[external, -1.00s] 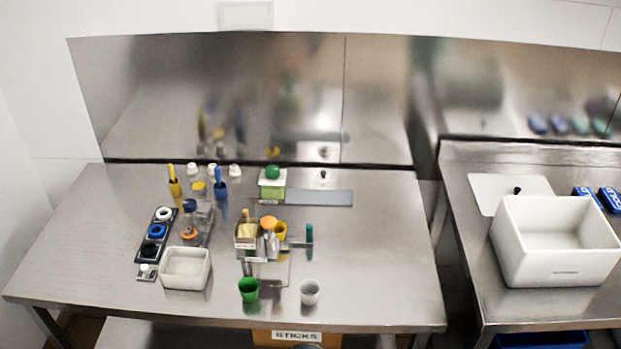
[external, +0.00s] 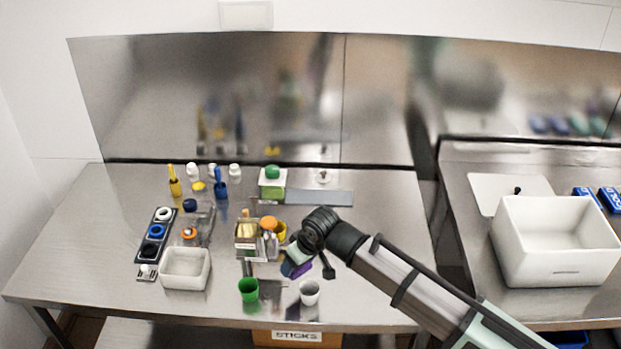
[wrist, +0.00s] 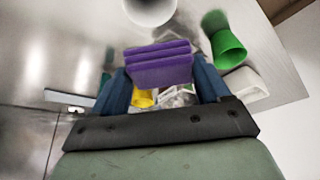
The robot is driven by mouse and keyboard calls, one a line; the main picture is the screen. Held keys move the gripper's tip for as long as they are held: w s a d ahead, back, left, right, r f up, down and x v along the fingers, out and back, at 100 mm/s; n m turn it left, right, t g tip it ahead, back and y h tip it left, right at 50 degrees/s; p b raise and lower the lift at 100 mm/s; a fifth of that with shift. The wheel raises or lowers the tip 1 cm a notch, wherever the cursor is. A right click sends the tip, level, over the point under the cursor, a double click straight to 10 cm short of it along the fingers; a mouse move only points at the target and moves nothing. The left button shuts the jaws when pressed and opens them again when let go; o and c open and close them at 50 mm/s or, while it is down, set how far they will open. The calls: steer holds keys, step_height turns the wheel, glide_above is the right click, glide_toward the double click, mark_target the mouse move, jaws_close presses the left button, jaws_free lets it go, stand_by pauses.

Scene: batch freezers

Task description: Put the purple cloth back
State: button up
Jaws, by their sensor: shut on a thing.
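The purple cloth (wrist: 160,65) is a folded, layered block between the blue fingers of my gripper (wrist: 163,80) in the wrist view. My gripper is shut on it. In the external view my gripper (external: 290,266) hangs over the front middle of the left table, with the purple cloth (external: 301,270) showing at its tip. The cloth is above the steel top, just behind the white cup and right of the metal holder. Whether it touches anything below is hidden.
A white cup (external: 309,293) and a green cup (external: 248,290) stand near the front edge. A metal holder (external: 250,240) with several items is left of my gripper. A white tub (external: 186,268) sits further left. The table's right side is mostly clear, apart from my arm above it.

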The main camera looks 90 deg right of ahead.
steer(key=s+d+r+m+g, duration=0.15)
steer(key=s+d, duration=0.45)
steer(key=d, duration=1.3)
steer(key=s+d+r+m, duration=0.1)
steer(key=s+d+m, duration=0.3)
steer(key=d, duration=1.5)
steer(key=shift+n+h, duration=0.45)
steer(key=shift+h, duration=0.05)
steer(key=shift+s+f, duration=0.25)
steer(key=shift+f, duration=1.4)
steer(key=shift+s+f, duration=0.2)
steer(key=shift+f, duration=1.5)
steer(key=shift+s+f, duration=0.25)
steer(key=shift+f, duration=1.4)
steer(key=shift+f, duration=0.15)
steer(key=o, duration=1.1)
steer(key=v, duration=1.2)
steer(key=shift+r, duration=0.2)
